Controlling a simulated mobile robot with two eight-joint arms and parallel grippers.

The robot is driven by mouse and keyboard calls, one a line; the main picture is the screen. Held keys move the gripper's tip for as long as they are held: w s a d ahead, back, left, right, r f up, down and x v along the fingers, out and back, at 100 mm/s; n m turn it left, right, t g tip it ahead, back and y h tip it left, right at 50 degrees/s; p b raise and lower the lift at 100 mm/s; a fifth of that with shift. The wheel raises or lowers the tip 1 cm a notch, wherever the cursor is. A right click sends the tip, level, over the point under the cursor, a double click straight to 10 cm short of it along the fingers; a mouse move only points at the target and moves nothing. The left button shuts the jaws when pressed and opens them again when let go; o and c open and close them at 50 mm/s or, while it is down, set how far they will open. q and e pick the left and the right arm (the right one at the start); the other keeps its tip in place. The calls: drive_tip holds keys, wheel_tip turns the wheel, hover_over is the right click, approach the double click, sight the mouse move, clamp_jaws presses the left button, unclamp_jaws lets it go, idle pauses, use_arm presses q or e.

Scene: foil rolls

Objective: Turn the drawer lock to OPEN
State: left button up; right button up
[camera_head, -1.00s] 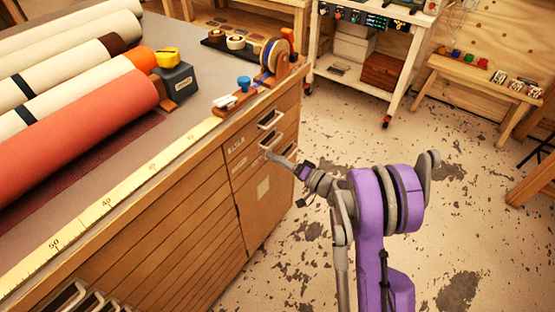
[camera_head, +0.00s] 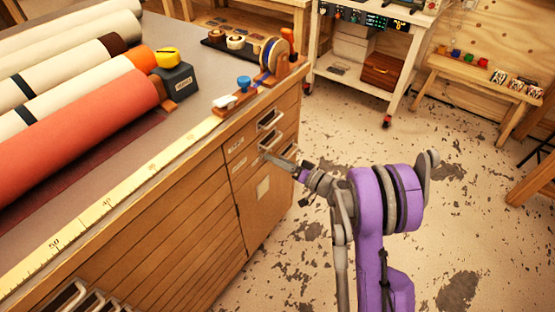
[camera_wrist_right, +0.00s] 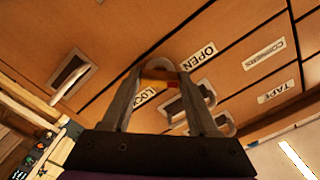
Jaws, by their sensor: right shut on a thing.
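The drawer lock (camera_wrist_right: 159,74) shows in the right wrist view as a small brownish knob with red and yellow on it, between an OPEN label (camera_wrist_right: 198,56) and a partly covered LOCK label (camera_wrist_right: 150,95). My right gripper (camera_wrist_right: 163,80) is shut on the lock, one finger on each side. In the head view my right gripper (camera_head: 268,154) reaches the drawer front (camera_head: 237,163) from the right, and its fingers hide the lock there. The knob's exact angle is hard to tell. My left gripper is not in view.
Drawer handles (camera_wrist_right: 75,80) stick out close to the right gripper. Labels reading CORNERS (camera_wrist_right: 264,54) and TAPE (camera_wrist_right: 277,92) are on the drawers. Rolls (camera_head: 80,127) and a tape dispenser (camera_head: 276,60) lie on the bench.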

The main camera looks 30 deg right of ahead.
drive_tip(key=o, duration=1.4)
drive_tip(key=shift+s+d, duration=0.1)
drive_tip(key=p+v, duration=0.1)
drive_tip(key=v, duration=0.9)
drive_tip(key=shift+s, duration=0.3)
